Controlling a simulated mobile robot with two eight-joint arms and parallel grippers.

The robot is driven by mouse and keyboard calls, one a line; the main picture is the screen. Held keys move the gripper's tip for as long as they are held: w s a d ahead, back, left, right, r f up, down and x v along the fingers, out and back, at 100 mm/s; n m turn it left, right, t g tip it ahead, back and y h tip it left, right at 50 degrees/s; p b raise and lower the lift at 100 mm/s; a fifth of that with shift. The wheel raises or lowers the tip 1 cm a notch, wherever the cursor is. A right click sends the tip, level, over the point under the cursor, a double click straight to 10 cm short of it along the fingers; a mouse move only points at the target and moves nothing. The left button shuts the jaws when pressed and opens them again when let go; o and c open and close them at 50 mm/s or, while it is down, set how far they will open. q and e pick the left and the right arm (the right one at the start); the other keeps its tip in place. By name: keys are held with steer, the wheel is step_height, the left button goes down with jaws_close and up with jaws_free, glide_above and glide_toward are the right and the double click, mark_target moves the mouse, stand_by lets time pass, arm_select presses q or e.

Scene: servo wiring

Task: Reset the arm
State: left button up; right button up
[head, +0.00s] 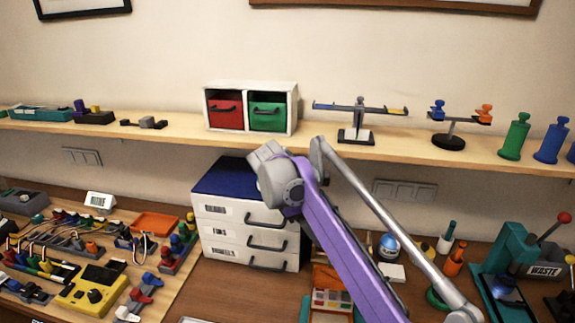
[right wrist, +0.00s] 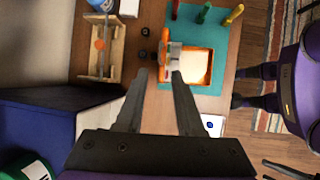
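My right arm, purple and grey, rises from the lower right of the head view and crosses in front of the workbench. Its grey joint stands before the drawer unit (head: 245,236); the gripper end is not seen there. In the right wrist view my right gripper (right wrist: 156,78) has two dark fingers spread apart with nothing between them. Beyond its fingertips is an orange tray with a bright inside (right wrist: 196,66) on a teal mat (right wrist: 188,32). My left arm is absent from the head view. Dark prongs at the lower right of the wrist view may be its fingers; this is unclear.
A shelf (head: 195,132) holds a red-and-green drawer box (head: 251,84), balance stands and weights. Wiring parts and a yellow meter (head: 92,291) crowd the bench's left. A wooden rack (right wrist: 100,47) lies beyond my gripper.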

steer(key=s+d+f+m+t+y, duration=0.3)
steer(key=s+f+m, duration=0.4)
steer(key=s, duration=0.6)
steer(key=s+d+f+m+t+y, duration=0.2)
steer(key=s+f+m, duration=0.6)
steer(key=s, duration=0.5)
step_height(320, 180, down, 3)
steer(key=shift+d+r+t+y, duration=0.15)
steer(key=shift+d+t+y, duration=0.25)
steer(key=shift+t, duration=0.2)
